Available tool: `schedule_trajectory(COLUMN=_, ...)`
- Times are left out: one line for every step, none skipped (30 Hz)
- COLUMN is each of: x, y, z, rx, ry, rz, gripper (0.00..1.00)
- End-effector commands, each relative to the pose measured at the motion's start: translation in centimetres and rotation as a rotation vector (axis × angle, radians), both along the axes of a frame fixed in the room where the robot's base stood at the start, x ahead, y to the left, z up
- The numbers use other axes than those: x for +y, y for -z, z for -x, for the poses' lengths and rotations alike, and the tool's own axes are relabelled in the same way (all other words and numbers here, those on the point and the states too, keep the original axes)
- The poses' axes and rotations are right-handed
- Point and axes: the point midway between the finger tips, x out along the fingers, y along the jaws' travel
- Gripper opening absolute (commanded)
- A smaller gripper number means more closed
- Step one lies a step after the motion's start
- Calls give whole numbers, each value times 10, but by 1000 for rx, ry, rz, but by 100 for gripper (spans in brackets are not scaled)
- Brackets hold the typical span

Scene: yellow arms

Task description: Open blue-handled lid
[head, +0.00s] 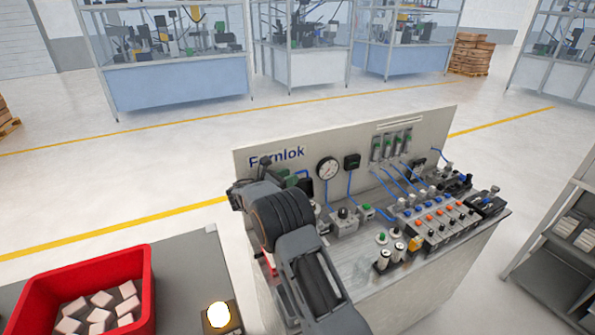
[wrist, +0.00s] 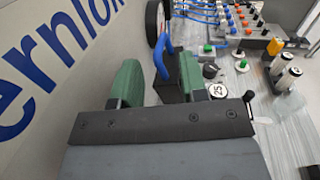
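The blue handle (wrist: 161,58) shows in the wrist view as an upright curved bar on a dark lid or box (wrist: 171,90). My gripper (wrist: 157,70) has two green fingers, set wide apart. The handle stands between them, nearer the right finger; I cannot tell whether it touches. A gap is clear on the left finger's side. In the head view my gripper (head: 284,180) is at the left end of the bench, close to the back panel. My arm hides most of the lid there.
The back panel (head: 400,125) with a gauge (head: 327,168) rises close beside my gripper. Valves and knobs with blue tubes crowd the bench (head: 350,262) to the right.

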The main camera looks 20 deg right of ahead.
Motion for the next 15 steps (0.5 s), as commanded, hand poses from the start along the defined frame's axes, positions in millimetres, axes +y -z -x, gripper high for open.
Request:
schedule_trajectory(x=-9, y=-2, z=-1, rx=1, ry=2, rz=-1, gripper=40)
schedule_trajectory(x=-12, y=-2, z=-2, rx=0, ry=2, rz=-1, gripper=40)
schedule_trajectory(x=-17, y=-2, z=-3, rx=0, ry=2, rz=-1, gripper=40)
schedule_trajectory(x=-20, y=-2, z=-4, rx=0, ry=2, rz=-1, gripper=40)
schedule_trajectory(x=-23, y=-1, z=-5, rx=0, ry=2, rz=-1, gripper=40)
schedule_trajectory(x=-27, y=-1, z=-6, rx=0, ry=1, rz=-1, gripper=40)
schedule_trajectory(x=-29, y=-1, z=-6, rx=1, ry=0, rz=-1, gripper=40)
schedule_trajectory(x=-31, y=-1, z=-7, rx=1, ry=0, rz=-1, gripper=40)
schedule_trajectory(x=-33, y=0, z=-7, rx=1, ry=0, rz=-1, gripper=40)
schedule_trajectory(x=-34, y=0, z=-7, rx=0, ry=0, rz=-1, gripper=40)
schedule_trajectory(x=-36, y=0, z=-7, rx=0, ry=0, rz=-1, gripper=40)
schedule_trajectory(x=-37, y=0, z=-8, rx=0, ry=1, rz=-1, gripper=40)
schedule_trajectory(x=-37, y=0, z=-8, rx=0, ry=1, rz=-1, gripper=40)
schedule_trajectory(x=-38, y=0, z=-8, rx=0, ry=0, rz=-1, gripper=40)
schedule_trajectory(x=-38, y=0, z=-8, rx=0, ry=0, rz=-1, gripper=40)
